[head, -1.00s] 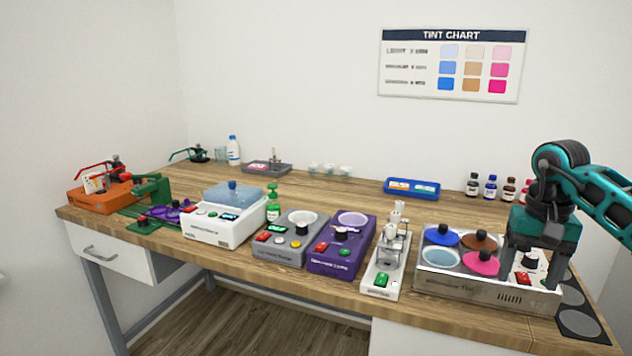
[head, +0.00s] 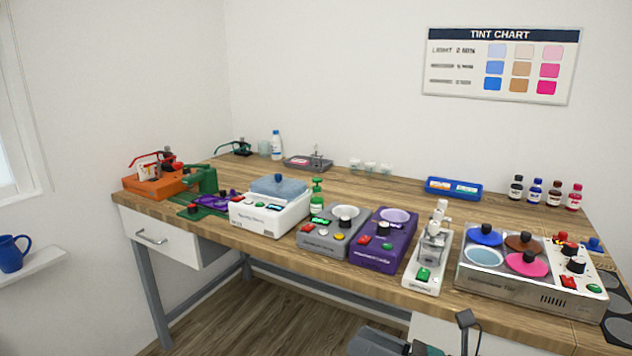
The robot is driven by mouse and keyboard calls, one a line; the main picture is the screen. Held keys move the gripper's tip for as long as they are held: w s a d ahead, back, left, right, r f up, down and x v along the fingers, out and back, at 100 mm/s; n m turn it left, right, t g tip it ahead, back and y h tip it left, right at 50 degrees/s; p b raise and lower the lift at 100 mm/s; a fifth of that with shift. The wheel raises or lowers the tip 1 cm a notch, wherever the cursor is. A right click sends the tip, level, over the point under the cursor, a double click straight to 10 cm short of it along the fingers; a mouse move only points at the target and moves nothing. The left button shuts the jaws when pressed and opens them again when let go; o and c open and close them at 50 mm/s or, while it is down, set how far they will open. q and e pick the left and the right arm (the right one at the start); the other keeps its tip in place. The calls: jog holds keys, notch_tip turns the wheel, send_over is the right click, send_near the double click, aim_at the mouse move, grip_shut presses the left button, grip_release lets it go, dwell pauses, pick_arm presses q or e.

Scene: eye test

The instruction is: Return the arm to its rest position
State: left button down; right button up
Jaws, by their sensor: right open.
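My right gripper (head: 467,322) shows only in part at the bottom edge of the head view, right of centre, in front of the bench. Its dark finger parts stick up before the white cabinet front, and it is open with nothing seen in it. Grey and teal parts of my right arm show beside it, cut off by the frame edge. The gripper is clear of the tint unit (head: 505,290) with its colored lids. My left gripper is not in view.
The wooden bench (head: 390,190) carries a white scale-like unit (head: 262,218), a grey unit (head: 325,240), a purple unit (head: 380,250) and a small white stand (head: 422,277). A blue tray (head: 453,195) and several bottles stand behind. A blue mug (head: 11,256) sits on a shelf at left.

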jog(key=s+d+f+n+h, duration=0.3)
jog(key=s+f+n+h, duration=0.2)
jog(key=n, duration=0.6)
jog(key=s+d+f+n+t+h, duration=0.1)
jog(key=s+d+f+n+h, duration=0.2)
jog(key=f+n, duration=0.6)
jog(key=s+d+f+n+t+h, duration=0.1)
jog(key=s+d+f+n+h, duration=0.2)
jog(key=s+f+n+h, duration=0.4)
jog(key=f+n, duration=0.1)
jog(key=n, duration=0.4)
jog(key=shift+n+h, duration=0.3)
